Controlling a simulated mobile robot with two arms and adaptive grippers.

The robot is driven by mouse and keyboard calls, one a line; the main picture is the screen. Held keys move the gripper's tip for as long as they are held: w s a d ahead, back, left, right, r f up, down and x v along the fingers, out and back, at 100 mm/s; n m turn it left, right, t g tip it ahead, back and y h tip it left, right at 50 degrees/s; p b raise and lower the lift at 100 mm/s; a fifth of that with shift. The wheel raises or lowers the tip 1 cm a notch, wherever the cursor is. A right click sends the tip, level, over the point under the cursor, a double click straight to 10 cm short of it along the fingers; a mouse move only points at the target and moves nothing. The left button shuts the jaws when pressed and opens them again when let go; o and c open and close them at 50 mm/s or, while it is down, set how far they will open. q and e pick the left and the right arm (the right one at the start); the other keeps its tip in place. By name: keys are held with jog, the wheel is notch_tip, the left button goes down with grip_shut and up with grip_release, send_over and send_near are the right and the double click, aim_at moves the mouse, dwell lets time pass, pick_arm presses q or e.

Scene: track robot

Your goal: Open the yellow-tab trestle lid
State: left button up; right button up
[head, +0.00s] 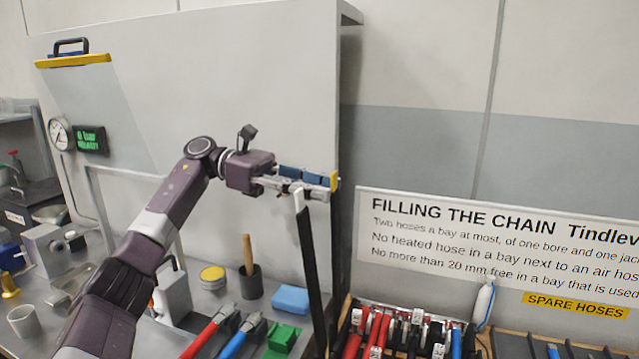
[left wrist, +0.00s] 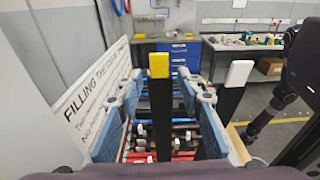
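The yellow tab (head: 334,181) tops a dark upright bar, the yellow-tab lid, which stands raised above the hose trestle. In the left wrist view the yellow tab (left wrist: 158,66) shows between the fingers, with clear space on both sides. My left gripper (head: 312,184) is open and level with the tab; its blue-padded fingers (left wrist: 162,105) are apart and hold nothing. A second dark upright bar with a white tab (head: 300,200) stands nearer; in the left wrist view this white tab (left wrist: 240,73) lies right of the right finger. My right gripper is not seen.
Red, black and blue hoses (head: 395,328) lie in the trestle below. A sign (head: 500,240) stands behind it. The bench at left holds a blue block (head: 290,299), a yellow-lidded tin (head: 212,277) and a dark pot (head: 250,283). A big pale panel (head: 230,90) rises behind my arm.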

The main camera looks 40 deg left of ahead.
pick_arm(q)
jog(key=shift+a+r, duration=0.25)
jog(key=v, duration=0.7)
jog(key=shift+f, duration=0.1)
dwell(0.6)
